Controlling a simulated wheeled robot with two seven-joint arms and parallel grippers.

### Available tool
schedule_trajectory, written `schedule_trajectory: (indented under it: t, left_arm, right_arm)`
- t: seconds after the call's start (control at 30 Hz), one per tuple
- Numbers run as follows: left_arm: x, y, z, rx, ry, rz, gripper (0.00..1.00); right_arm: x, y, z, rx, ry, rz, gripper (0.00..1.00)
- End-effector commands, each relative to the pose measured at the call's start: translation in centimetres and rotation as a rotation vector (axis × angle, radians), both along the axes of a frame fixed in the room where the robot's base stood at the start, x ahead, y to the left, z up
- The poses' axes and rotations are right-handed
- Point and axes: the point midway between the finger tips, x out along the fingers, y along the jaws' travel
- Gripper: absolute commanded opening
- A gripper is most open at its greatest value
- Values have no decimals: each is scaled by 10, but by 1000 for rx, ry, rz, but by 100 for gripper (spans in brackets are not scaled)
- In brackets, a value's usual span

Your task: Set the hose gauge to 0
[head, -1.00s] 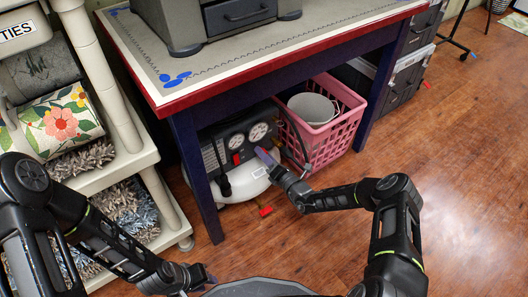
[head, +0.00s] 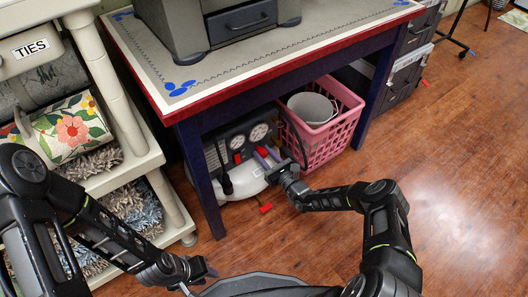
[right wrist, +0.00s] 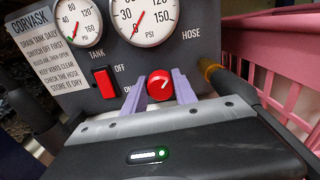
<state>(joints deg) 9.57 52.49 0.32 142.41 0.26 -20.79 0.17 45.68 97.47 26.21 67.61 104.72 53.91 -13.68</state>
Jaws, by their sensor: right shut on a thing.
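The compressor (head: 230,140) stands under the table, with a dark panel above a white tank (head: 237,183). In the right wrist view its panel carries the hose gauge (right wrist: 146,20) at upper right and the tank gauge (right wrist: 79,21) to its left. The hose gauge's top is cut off; its red needle is visible, but I cannot read its exact value. A red knob (right wrist: 160,84) with a white mark sits below the hose gauge. My right gripper (head: 269,156) is shut on this knob, one purple finger on each side. My left gripper (head: 211,272) is low at front left, away from the compressor; its jaw opening is unclear.
A red switch (right wrist: 105,82) marked OFF and ON is left of the knob. A pink basket (head: 322,140) holding a bucket stands close right of the compressor. A table leg (head: 200,180) and a shelf (head: 150,165) are to the left. Floor at right is clear.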

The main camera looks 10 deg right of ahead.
Motion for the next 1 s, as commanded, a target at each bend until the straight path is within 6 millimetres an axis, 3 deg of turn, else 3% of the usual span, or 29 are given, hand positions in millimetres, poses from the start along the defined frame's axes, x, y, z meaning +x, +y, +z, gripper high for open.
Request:
schedule_trajectory:
  t: [0.6,1.0]
  left_arm:
    - [-7,-7,27,-11,10,-16,31]
    - [-9,-9,34,-13,15,-21,31]
  right_arm:
    - [-2,2,0,-527,-206,1,0]
    - [-1,2,-1,-714,-281,1,0]
